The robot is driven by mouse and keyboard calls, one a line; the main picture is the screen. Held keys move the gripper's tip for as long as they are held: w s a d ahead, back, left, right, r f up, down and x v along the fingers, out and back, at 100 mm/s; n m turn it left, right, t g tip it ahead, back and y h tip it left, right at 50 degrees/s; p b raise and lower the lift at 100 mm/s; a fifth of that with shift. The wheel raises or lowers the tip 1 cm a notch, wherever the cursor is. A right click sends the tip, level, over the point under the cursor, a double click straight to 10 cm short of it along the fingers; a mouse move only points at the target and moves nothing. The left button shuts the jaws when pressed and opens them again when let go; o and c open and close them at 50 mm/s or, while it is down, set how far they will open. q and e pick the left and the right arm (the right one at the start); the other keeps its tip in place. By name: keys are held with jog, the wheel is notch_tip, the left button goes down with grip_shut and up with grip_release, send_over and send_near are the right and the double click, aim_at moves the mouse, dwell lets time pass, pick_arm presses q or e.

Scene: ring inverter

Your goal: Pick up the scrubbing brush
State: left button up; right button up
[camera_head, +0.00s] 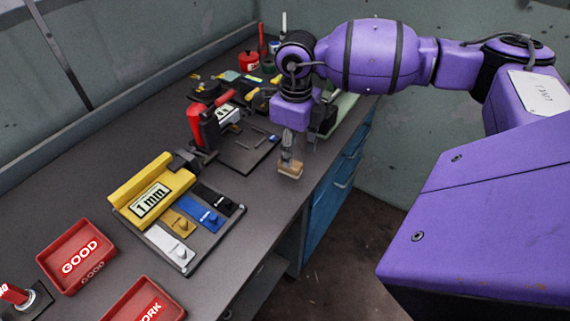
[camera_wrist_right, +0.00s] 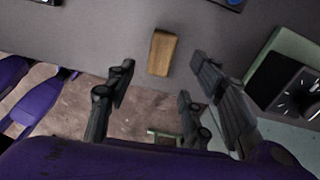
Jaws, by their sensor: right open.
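The scrubbing brush shows as a small tan wooden block (camera_head: 290,171) near the front edge of the workbench. In the right wrist view the brush (camera_wrist_right: 162,53) lies beyond the fingertips, lined up with the gap between them. My right gripper (camera_head: 289,153) points down just above the brush in the head view. In the right wrist view its fingers (camera_wrist_right: 164,72) are spread apart, with nothing held. The brush's bristles cannot be made out. My left gripper is not in view.
A black plate with a red-handled tool (camera_head: 196,121) stands left of the brush. A yellow 1 mm fixture (camera_head: 152,190) with coloured blocks and red trays (camera_head: 79,256) lie nearer the front left. Green-edged equipment (camera_wrist_right: 290,75) stands close on the gripper's right. The bench edge is close.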

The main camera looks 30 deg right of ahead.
aim_at(296, 171)
jog(key=shift+f, duration=0.75)
jog(key=f, duration=0.3)
jog(key=shift+w+a+f+p, duration=0.1)
jog(key=shift+w+f+p, duration=0.1)
jog(key=shift+f+p, duration=0.15)
jog(key=shift+f, duration=0.45)
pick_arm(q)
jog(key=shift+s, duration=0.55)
pick_arm(e)
grip_shut()
